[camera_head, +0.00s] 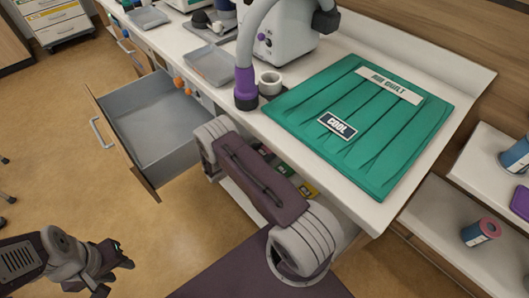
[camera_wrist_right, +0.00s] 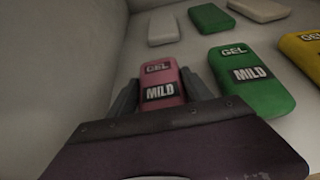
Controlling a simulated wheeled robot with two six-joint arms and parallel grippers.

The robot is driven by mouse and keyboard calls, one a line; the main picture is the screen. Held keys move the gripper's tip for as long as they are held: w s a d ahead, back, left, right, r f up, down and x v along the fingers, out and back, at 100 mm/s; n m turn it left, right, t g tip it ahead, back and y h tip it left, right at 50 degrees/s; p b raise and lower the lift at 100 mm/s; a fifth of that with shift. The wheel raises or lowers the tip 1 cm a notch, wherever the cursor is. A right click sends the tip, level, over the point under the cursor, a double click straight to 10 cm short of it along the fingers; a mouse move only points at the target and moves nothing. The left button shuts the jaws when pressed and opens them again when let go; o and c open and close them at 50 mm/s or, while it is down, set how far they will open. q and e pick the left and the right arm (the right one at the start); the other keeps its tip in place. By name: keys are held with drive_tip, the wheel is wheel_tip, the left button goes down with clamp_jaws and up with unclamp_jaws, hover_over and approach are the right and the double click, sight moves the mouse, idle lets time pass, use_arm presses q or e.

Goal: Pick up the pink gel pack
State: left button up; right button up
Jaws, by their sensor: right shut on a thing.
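The pink gel pack (camera_wrist_right: 163,86), labelled GEL and MILD, sits between the two fingers of my right gripper (camera_wrist_right: 163,92) in the right wrist view. The fingers are shut on its sides. It is among other packs on a pale surface, and I cannot tell whether it is lifted off it. In the head view my right arm reaches below the counter's front edge and hides the fingertips. My left gripper (camera_head: 118,268) is at the lower left, over the floor and away from the packs. Its finger opening is unclear.
Beside the pink pack are a green MILD gel pack (camera_wrist_right: 250,78), a yellow pack (camera_wrist_right: 303,50), another green pack (camera_wrist_right: 211,18) and pale packs behind. The counter holds a green quilt (camera_head: 375,130) and a cup (camera_head: 270,83). An open drawer (camera_head: 150,125) juts out on the left.

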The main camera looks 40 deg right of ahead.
sight(264, 150)
drive_tip(key=shift+r, duration=0.55)
wheel_tip(264, 150, up, 3)
drive_tip(key=shift+r+p, duration=0.1)
drive_tip(key=shift+p, duration=0.6)
drive_tip(key=s+a+r+p, duration=0.3)
drive_tip(key=s+a+r, duration=0.3)
drive_tip(key=s, duration=0.3)
drive_tip(key=shift+s+a+r, duration=0.3)
drive_tip(key=shift+a+r, duration=0.05)
